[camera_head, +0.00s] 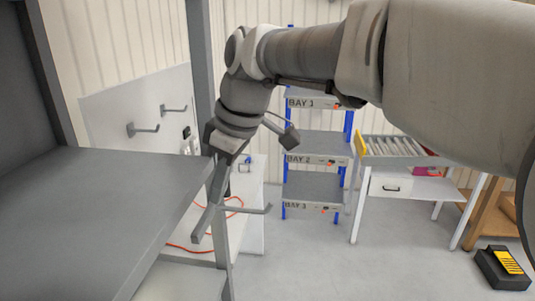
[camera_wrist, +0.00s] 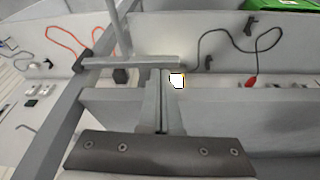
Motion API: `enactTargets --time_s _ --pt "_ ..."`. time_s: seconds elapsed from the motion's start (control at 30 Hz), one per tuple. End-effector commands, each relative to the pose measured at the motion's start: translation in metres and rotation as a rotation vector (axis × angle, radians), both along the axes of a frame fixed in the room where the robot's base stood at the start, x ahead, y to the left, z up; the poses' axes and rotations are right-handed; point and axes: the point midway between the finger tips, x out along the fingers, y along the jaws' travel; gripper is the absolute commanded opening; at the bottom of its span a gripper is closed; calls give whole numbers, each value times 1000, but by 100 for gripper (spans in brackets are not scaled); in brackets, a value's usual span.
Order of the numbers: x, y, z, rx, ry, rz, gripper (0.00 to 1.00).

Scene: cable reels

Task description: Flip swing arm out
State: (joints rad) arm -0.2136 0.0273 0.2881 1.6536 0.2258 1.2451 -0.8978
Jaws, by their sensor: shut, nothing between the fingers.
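The swing arm appears to be a thin grey bar (camera_head: 246,209) beside the grey upright post in the head view. Its right end turns up slightly. In the wrist view a grey bar (camera_wrist: 140,62) crosses just ahead of my fingertips, its left end near the slanted post. My gripper (camera_head: 216,188) points down beside the post, close to the bar. In the wrist view my gripper (camera_wrist: 163,84) is shut, its fingers together and empty. I cannot tell whether the fingertips touch the bar. Grey on grey makes the joint between bar and post hard to see.
A grey shelf (camera_head: 90,225) fills the left, with the post (camera_head: 203,75) at its edge. Behind stand a white bench with an orange cable (camera_head: 233,203) and a blue-posted rack (camera_head: 315,145). A roller table (camera_head: 395,147) stands right. Floor between is clear.

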Motion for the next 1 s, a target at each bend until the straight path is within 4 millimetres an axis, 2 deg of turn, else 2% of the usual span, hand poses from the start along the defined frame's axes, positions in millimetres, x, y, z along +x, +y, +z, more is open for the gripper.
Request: enactTargets --time_s 0.1,0.2,0.63,0.77,1.0 --pt "4 21 11 17 12 96 0" --pt "5 28 12 24 14 133 0" --pt "5 30 9 26 15 141 0" --pt "5 35 -5 24 18 141 0" --pt "5 50 -46 24 20 141 0"
